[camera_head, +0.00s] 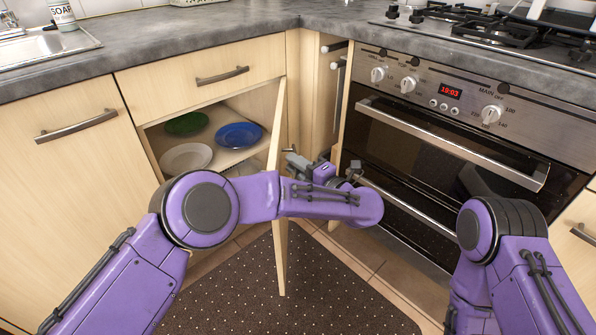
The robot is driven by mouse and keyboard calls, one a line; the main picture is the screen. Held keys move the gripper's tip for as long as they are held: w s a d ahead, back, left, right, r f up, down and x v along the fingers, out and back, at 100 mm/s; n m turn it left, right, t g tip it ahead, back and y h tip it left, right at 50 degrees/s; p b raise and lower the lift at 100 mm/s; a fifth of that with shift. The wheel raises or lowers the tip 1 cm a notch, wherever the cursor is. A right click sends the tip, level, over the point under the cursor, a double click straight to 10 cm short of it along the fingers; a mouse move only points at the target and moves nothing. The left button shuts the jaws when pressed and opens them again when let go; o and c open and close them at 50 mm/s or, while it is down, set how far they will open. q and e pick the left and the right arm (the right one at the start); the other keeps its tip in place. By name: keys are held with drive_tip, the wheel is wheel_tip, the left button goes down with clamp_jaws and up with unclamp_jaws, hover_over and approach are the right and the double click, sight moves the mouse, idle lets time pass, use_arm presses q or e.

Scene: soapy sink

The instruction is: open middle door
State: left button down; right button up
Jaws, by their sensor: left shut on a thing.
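The middle cabinet door (281,262) stands open under the drawer, swung out toward me and seen almost edge-on. Behind it the cabinet shelf shows plates. My left gripper (293,160) is at the outer side of the door, to the right of its edge, at about mid-height. It is shut on what appears to be the door's handle, which is mostly hidden by the fingers and my left forearm. My right arm comes in at the lower right in front of the oven; its gripper is not in view.
Green (187,123), blue (239,135) and white (186,158) plates rest on the shelf. The oven (440,150) with its bar handle stands close to the right. A drawer (205,82) is shut above the opening. A dark dotted mat (235,290) covers the floor.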

use_arm(q)
drive_tip(key=shift+w+r, duration=0.1)
idle(0.3)
drive_tip(key=c, duration=1.1)
unclamp_jaws()
drive_tip(key=shift+b+v, duration=1.3)
drive_tip(key=shift+v, duration=4)
